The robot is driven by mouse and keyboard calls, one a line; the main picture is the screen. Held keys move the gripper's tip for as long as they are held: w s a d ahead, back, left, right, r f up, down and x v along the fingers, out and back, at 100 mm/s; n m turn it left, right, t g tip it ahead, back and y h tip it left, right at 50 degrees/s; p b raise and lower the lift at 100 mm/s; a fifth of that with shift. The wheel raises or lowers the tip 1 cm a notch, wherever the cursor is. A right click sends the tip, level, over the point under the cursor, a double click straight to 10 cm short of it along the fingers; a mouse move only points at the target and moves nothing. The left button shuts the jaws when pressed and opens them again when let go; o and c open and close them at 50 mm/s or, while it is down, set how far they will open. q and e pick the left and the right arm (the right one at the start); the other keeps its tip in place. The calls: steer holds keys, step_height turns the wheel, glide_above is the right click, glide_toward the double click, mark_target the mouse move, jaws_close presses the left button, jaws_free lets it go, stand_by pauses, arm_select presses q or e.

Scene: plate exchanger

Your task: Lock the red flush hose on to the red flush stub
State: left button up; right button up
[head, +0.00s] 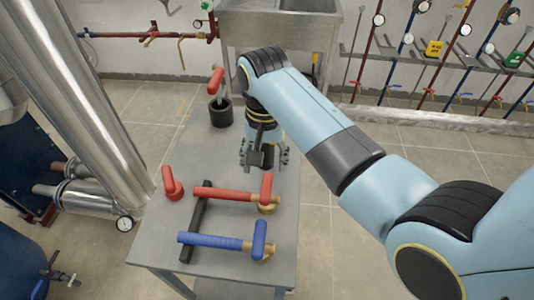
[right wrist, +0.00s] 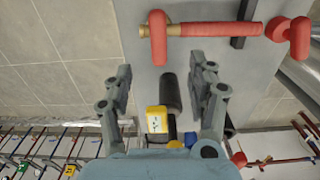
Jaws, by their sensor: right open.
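The red flush hose (head: 225,194) lies across the grey table, with a red crosspiece (head: 267,187) over a brass fitting at its right end. In the right wrist view the hose (right wrist: 205,29) runs along the top, beyond my fingertips. A short red piece (head: 172,186) stands left of the hose; I cannot tell if it is the red flush stub. My right gripper (head: 264,157) is open and empty, pointing down over the table behind the hose. In the right wrist view its fingers (right wrist: 167,82) are wide apart, with a dark cylinder (right wrist: 171,93) visible between them.
A blue hose (head: 215,241) lies in front of the red one, both across a black bar (head: 194,240). A black cup (head: 220,112) with a red-handled tool stands at the back. A yellow block (right wrist: 156,119) shows near my palm. Steel pipes (head: 85,90) stand left of the table (head: 160,245).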

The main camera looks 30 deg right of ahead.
mark_target(266, 185)
step_height(266, 185, down, 6)
steer(key=shift+s+d+r, duration=0.1)
steer(key=shift+r, duration=0.15)
step_height(266, 185, down, 2)
steer(key=shift+f+b, duration=0.25)
steer(key=shift+b, duration=0.7)
steer(key=shift+f+b, duration=0.35)
steer(key=shift+f, duration=0.4)
steer(key=shift+c, duration=0.4)
jaws_close()
steer(key=shift+r, duration=0.1)
